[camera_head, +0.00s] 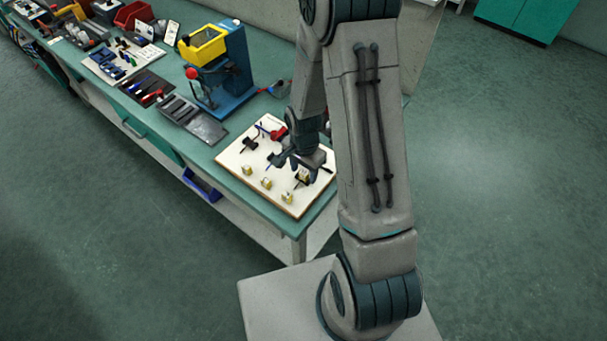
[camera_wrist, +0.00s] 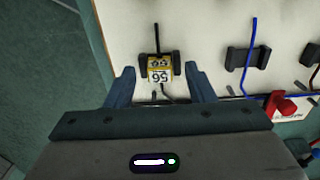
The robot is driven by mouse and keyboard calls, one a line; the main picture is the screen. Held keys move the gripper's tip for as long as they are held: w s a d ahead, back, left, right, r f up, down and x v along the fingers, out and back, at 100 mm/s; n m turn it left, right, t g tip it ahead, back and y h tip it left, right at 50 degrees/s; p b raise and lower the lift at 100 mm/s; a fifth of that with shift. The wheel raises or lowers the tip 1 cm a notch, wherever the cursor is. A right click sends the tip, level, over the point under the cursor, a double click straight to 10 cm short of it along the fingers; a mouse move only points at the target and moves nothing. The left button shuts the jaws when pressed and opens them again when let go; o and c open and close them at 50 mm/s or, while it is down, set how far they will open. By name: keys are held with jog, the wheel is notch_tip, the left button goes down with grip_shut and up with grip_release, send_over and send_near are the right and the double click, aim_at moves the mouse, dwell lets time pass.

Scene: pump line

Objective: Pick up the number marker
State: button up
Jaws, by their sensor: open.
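A number marker (camera_wrist: 159,70), white and yellow with "56" printed on it, sits at a black holder on a pale board (camera_wrist: 195,25) in the wrist view. In the head view the marker (camera_head: 303,175) shows partly under my gripper. My gripper (camera_wrist: 161,75) is open, one finger on each side of the marker in the picture. I see no contact, and I cannot tell whether the fingertips are down at its height. In the head view my gripper (camera_head: 308,165) is low over the board's right part.
Several similar small yellow-and-white pieces, such as one piece (camera_head: 267,184), stand on the board. Black holders with a blue rod (camera_wrist: 248,50) and a red part (camera_wrist: 282,106) lie right in the wrist view. A blue press (camera_head: 222,75) stands further back on the green bench.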

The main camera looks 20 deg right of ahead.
jog(key=c, duration=1.1)
jog(key=shift+o, duration=0.2)
jog(key=shift+r, duration=0.15)
